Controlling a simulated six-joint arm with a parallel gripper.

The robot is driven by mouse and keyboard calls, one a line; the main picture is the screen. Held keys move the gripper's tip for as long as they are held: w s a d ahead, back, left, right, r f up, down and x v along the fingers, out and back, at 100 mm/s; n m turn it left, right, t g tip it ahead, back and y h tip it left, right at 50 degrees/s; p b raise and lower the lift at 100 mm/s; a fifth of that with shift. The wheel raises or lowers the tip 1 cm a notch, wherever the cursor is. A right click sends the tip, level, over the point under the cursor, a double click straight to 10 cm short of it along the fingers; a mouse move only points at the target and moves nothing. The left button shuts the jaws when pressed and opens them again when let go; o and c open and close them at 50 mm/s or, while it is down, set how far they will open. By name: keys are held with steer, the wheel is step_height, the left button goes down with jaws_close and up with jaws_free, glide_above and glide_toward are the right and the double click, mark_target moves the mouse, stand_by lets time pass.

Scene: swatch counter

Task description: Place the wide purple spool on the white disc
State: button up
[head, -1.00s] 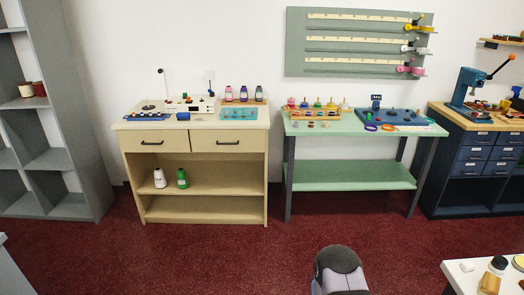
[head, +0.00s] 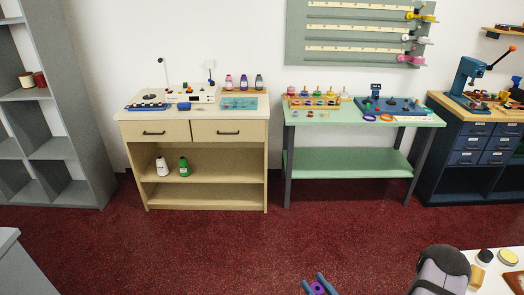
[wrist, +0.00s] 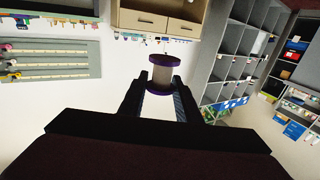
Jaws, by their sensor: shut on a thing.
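In the head view my gripper (head: 318,286) is at the bottom edge, over the red floor, with its blue fingers around a purple spool (head: 317,289) that is partly cut off. In the wrist view the spool (wrist: 163,76) has wide purple end flanges and a pale grey middle. It sits between the two fingertips of my gripper (wrist: 160,88), which is shut on it, clear of any surface. I cannot surely pick out the white disc; a pale round thing (head: 508,257) lies on the white table at the lower right.
A cream cabinet (head: 195,200) stands at the back, with a green table (head: 350,165) to its right. A navy drawer bench (head: 470,165) is further right and grey shelves (head: 65,165) are at left. The white table (head: 510,285) holds several small things. The red floor between is clear.

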steer(key=shift+s+a+r+n+y, duration=0.25)
steer(key=shift+s+r+y, duration=0.25)
steer(key=shift+s+r, duration=0.25)
steer(key=shift+d, duration=0.1)
